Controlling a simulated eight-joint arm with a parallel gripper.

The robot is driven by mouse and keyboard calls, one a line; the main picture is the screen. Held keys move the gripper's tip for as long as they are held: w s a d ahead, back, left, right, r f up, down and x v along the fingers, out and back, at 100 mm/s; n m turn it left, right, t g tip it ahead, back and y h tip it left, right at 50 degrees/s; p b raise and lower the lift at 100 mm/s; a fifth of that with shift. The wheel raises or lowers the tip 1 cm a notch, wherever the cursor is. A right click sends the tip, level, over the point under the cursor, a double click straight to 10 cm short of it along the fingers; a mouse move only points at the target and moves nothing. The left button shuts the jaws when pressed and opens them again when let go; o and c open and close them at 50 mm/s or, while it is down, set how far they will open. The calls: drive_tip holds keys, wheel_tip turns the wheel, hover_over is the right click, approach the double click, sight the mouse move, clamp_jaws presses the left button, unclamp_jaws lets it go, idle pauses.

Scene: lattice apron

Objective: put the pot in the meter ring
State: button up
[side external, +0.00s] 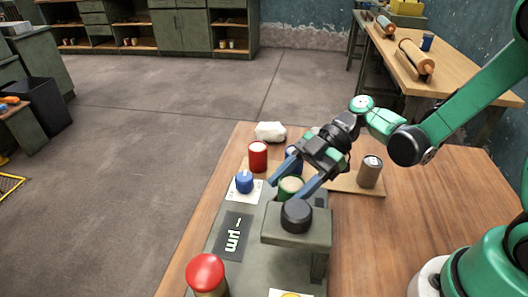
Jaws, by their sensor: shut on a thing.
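My gripper (285,191) reaches down from the right, with its two blue fingers on either side of a green pot (291,184) with a pale top. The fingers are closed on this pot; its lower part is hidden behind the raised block. A black round piece (296,214), which looks like the meter ring, sits on top of that grey block (288,235). The pot is just behind the black piece in the picture. I cannot tell whether the pot touches the surface under it.
A grey panel bears a blue knob (244,181), a dark label plate (233,236) and a red mushroom button (206,272). A red can (258,156), a white lump (270,131) and a blue can (292,157) stand behind. A brown can (370,172) stands on a wooden board (345,184).

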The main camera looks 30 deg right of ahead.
drive_tip(key=o, duration=1.3)
